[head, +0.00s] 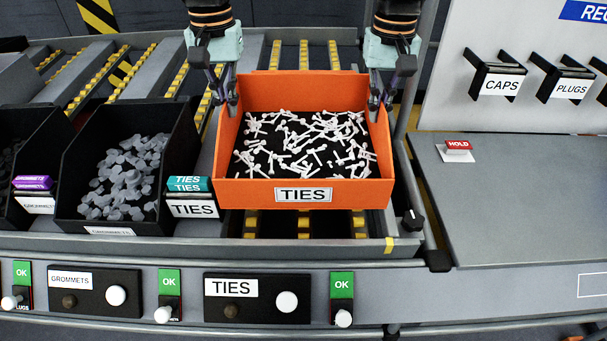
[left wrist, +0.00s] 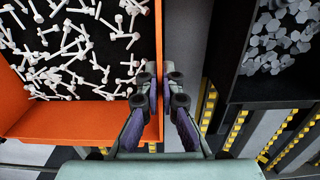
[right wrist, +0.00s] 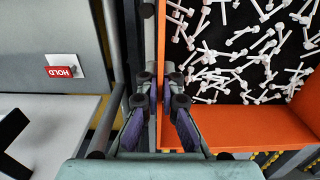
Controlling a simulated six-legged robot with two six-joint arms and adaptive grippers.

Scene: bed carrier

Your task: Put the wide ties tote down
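The wide orange ties tote (head: 240,194), labelled TIES, is full of white ties (head: 318,150) on a dark floor. It looks level and sits over the ties lane (head: 304,224), its front wall facing me. It appears raised above the rollers, but its underside is hidden. My left gripper (head: 231,103) is shut on the tote's left wall; the left wrist view shows its fingers (left wrist: 153,92) on either side of that wall. My right gripper (head: 381,102) is shut on the right wall, and the right wrist view shows the same grip (right wrist: 153,92).
A black grommets bin (head: 90,210) stands left of the tote, with a teal TIES block (head: 189,184) between them. A grey worktop (head: 520,190) with a red HOLD block (head: 459,145) lies to the right. A black knob (head: 412,219) is by the lane's front right corner.

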